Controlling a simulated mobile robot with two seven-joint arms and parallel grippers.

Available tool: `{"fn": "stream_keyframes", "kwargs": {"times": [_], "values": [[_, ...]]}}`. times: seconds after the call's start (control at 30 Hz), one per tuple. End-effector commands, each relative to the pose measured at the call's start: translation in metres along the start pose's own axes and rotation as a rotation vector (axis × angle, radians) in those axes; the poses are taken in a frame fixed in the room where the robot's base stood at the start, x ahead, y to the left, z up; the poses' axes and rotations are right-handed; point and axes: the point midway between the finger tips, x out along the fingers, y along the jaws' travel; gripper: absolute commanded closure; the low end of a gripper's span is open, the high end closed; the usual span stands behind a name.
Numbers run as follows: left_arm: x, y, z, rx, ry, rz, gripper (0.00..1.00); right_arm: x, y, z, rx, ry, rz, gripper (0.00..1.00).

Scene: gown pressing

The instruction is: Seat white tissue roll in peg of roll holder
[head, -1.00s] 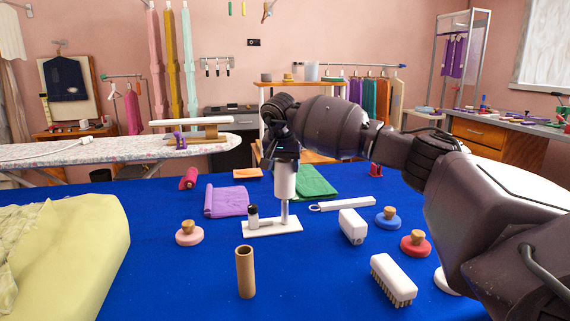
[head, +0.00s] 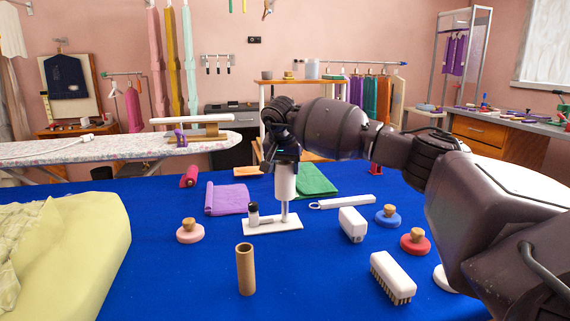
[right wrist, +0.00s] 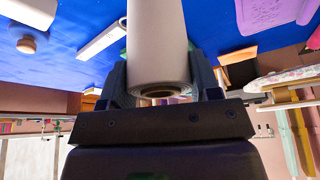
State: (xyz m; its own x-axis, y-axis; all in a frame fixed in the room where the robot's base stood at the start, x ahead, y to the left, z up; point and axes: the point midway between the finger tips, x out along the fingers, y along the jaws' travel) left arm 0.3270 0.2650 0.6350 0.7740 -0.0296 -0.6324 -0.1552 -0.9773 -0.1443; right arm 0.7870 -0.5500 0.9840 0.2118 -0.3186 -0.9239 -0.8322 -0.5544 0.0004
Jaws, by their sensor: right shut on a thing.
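The white tissue roll (head: 286,184) is upright in the jaws of my right gripper (head: 286,160). The gripper is shut on its upper end; in the right wrist view the white roll (right wrist: 157,42) sits between both fingers. The roll holder is a flat white base (head: 270,226) with a thin upright peg (head: 284,212) at its right part. The roll stands in line above the peg, with its lower end above the base. The peg's top is hidden, so I cannot tell whether it is inside the roll. My left gripper is not in view.
A small dark-and-white bottle (head: 253,214) stands on the holder's left part. A brown cardboard tube (head: 245,270) stands in front. White brushes (head: 352,225) and knobbed discs (head: 387,215) lie to the right. A purple cloth (head: 229,199) lies behind left.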

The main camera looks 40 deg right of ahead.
Motion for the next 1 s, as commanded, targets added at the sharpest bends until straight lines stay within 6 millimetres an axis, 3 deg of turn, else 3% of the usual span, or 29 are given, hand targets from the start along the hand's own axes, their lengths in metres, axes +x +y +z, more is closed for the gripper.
{"fn": "stream_keyframes", "kwargs": {"times": [1.0], "values": [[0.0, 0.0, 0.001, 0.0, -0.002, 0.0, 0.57, 0.017, 0.0, 0.007, 0.0, 0.0, -0.001, 0.69]]}}
